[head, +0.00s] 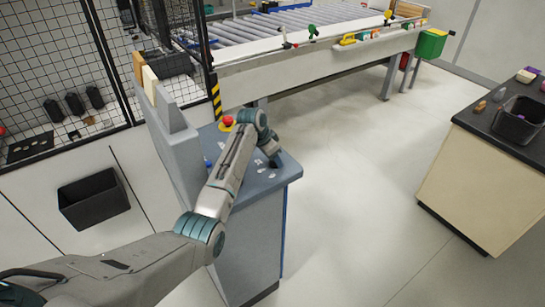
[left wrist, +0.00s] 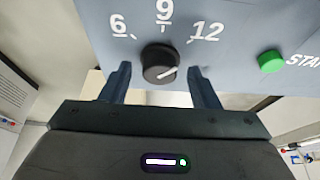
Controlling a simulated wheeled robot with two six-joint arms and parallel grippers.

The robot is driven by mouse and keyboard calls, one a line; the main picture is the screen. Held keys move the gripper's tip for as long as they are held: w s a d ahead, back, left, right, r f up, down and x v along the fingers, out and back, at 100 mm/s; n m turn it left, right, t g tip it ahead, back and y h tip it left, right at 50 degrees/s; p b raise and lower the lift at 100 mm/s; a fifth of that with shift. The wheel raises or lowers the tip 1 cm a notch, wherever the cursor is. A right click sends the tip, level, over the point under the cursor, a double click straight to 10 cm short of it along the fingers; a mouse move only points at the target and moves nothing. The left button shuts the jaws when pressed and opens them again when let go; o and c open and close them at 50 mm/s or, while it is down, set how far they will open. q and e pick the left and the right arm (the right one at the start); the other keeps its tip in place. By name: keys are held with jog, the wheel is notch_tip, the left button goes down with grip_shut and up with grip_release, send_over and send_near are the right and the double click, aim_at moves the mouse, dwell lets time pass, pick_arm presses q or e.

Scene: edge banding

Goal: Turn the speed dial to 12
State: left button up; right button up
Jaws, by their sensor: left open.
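The speed dial (left wrist: 160,60) is a round black knob on the grey-blue console panel in the left wrist view, below the white marks 6, 9 and 12. A white line on it slants to the right, on the 12 side; its exact reading is hard to tell. My left gripper (left wrist: 159,67) is open, with one finger on each side of the dial and visible gaps between. In the head view my left gripper (head: 272,155) is over the console top (head: 278,179), and the dial is hidden there. My right gripper is not in view.
A green START button (left wrist: 271,62) is right of the dial. A red button (head: 227,121) on a yellow base is at the console's back. A mesh fence (head: 60,60) stands left, a roller conveyor (head: 290,25) behind. Open floor (head: 360,170) lies right.

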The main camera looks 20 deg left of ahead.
pick_arm(q)
jog(key=shift+r+b, duration=0.25)
jog(key=shift+b, duration=0.15)
jog(key=r+b, duration=0.2)
jog(key=shift+s+d+r, duration=0.15)
jog(key=shift+s+r, duration=0.2)
jog(key=shift+s, duration=0.05)
jog(key=s+d+r+b, duration=0.1)
jog(key=s+d+b, duration=0.1)
jog(key=s, duration=0.5)
jog(key=s+d+r+b, duration=0.1)
jog(key=s+d, duration=0.1)
jog(key=s, duration=0.5)
jog(key=shift+s+d+b, duration=0.15)
jog(key=shift+s+b, duration=0.15)
jog(key=shift+b, duration=0.1)
jog(key=shift+f, duration=0.2)
